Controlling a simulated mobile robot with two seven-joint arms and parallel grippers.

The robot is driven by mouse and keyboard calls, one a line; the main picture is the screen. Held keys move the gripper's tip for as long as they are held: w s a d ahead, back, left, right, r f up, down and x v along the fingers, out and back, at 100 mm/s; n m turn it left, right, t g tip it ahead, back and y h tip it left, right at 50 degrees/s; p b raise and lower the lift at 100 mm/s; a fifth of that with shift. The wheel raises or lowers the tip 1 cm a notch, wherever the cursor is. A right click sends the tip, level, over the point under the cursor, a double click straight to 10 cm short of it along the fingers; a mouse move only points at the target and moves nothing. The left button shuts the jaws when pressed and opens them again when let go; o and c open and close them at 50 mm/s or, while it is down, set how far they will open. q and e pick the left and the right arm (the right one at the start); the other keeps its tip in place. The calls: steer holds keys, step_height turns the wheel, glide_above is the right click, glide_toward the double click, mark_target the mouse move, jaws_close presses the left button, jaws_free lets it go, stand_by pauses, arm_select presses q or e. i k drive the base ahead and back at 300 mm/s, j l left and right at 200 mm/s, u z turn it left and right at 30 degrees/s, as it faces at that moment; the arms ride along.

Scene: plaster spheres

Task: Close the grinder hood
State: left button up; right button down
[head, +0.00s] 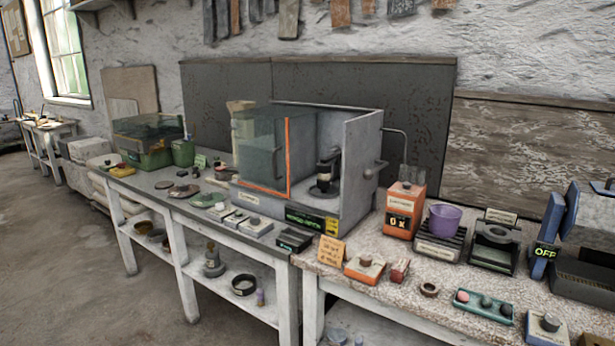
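A grey box-like hood (360,165) stands on the bench in the middle of the head view. A clear glass panel (258,150) with an orange edge and a dark handle covers the left part of its front. The right part of the front is open. A dark machine (326,172), which looks like the grinder, shows inside through the opening. I cannot tell whether the panel slides or swings. Neither of my grippers is in view.
An orange box (403,209), a purple cup (445,219) on a ribbed stand and a black device (494,246) stand to the right. A green case with a clear cover (147,138) stands far left. Small items crowd the bench front; the floor (70,270) at left is clear.

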mark_target(281, 110)
steer(key=i+j+z, duration=0.15)
steer(key=i+j, duration=0.2)
steer(key=i+j+z, duration=0.15)
steer(key=i+j, duration=0.15)
steer(key=i+j+z, duration=0.1)
steer(key=i+j, duration=0.2)
steer(key=j, duration=0.15)
steer(key=i+j+z, duration=0.15)
steer(key=j, duration=0.3)
steer(key=i+j+z, duration=0.15)
steer(key=i+j, duration=0.2)
steer(key=j, duration=0.1)
